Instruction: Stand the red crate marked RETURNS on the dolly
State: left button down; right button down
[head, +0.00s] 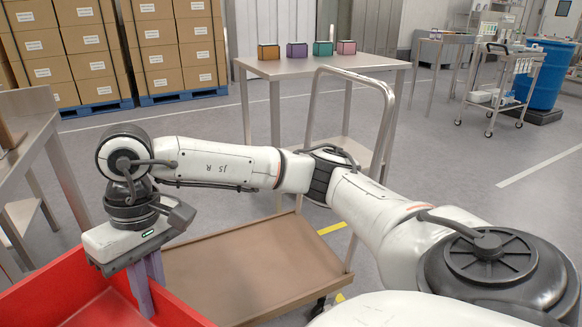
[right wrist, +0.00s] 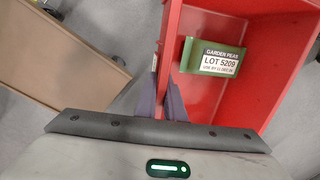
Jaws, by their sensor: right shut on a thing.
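The red crate (head: 95,297) is at the bottom left of the head view, cut off by the frame. It also shows in the right wrist view (right wrist: 265,95). No RETURNS marking shows. My right gripper (head: 150,290) points down and is shut on the crate's wall, one finger on each side, as the right wrist view (right wrist: 165,90) shows. The dolly (head: 255,268), a brown deck with a tall metal handle, is just right of the crate; its deck also shows in the right wrist view (right wrist: 70,50). What bears the crate is hidden. My left gripper is out of view.
A green carton labelled GARDEN PEAS (right wrist: 210,57) lies inside the crate. A metal table (head: 320,64) with several small coloured boxes stands behind the dolly. Another metal table (head: 35,105) is at the left edge. Grey floor shows between crate and dolly.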

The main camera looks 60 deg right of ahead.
aim_at(252, 264)
jog(key=z, duration=1.2)
jog(key=i, duration=1)
